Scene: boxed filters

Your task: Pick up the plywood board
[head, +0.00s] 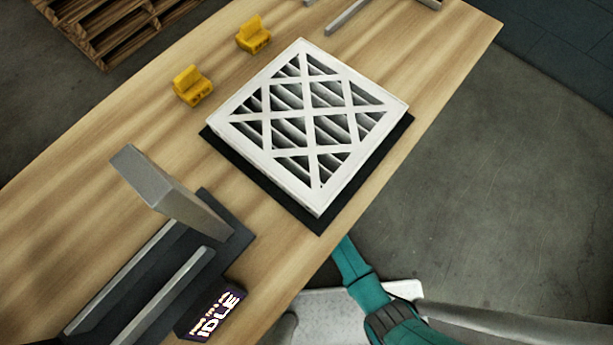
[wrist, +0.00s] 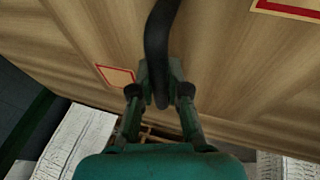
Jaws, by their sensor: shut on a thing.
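In the wrist view my gripper (wrist: 160,82) is shut on a dark curved piece (wrist: 162,30), which runs up from between the fingers to the top edge. Behind it a wood-grained surface (wrist: 225,75) with red-bordered patches fills most of the view. I cannot tell whether this is the plywood board, or whether the dark piece is joined to it. In the head view no separate plywood board can be made out. My teal arm reaches to the table's front edge there, and my gripper is hidden.
A white-framed filter (head: 318,190) lies on a black mat (head: 318,228) on the wooden table (head: 95,155). Two yellow blocks (head: 192,86) (head: 254,35) sit behind it. A grey upright plate and rails (head: 170,290) stand at left, near an IDLE sign (head: 212,312). Bare floor lies right.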

